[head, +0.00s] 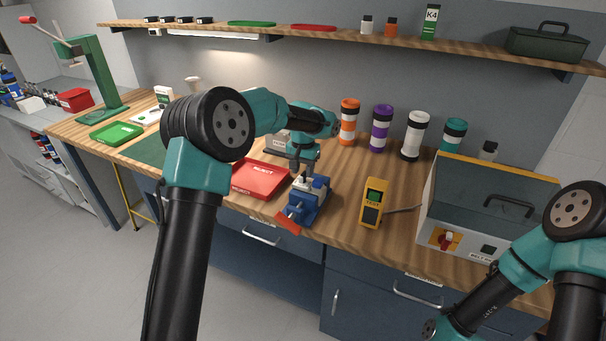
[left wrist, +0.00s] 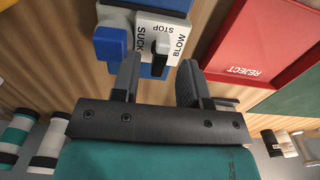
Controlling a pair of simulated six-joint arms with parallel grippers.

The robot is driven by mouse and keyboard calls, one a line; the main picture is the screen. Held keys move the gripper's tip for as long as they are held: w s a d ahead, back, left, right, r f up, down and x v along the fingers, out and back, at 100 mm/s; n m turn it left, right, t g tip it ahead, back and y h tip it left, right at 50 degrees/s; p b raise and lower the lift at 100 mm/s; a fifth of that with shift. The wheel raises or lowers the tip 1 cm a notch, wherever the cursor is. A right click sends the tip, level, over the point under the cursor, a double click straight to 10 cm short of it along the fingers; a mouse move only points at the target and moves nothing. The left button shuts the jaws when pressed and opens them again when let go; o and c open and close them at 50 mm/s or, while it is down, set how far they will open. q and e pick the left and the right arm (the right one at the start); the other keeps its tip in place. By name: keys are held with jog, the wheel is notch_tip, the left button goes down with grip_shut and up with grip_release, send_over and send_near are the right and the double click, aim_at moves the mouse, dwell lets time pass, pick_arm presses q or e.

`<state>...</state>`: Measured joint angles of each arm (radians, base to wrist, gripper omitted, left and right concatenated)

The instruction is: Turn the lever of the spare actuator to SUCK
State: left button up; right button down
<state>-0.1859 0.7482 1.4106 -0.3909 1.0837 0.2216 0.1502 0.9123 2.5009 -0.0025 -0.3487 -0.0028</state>
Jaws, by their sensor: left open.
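The spare actuator shows in the left wrist view as a pale block (left wrist: 175,30) marked SUCK, STOP and BLOW. Contact cannot be told. My right arm shows at the lower right, its gripper out of view.
A red REJECT tray (head: 262,181) lies left of the vise. A yellow tester (head: 373,203) stands to its right, with a cable to a lidded grey box (head: 470,235). Several coloured canisters, one of them orange (head: 348,122), stand behind. An orange-red piece (head: 289,223) juts past the bench's front edge.

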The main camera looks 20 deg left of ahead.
pick_arm(q)
jog(key=shift+f, duration=1)
grip_shut()
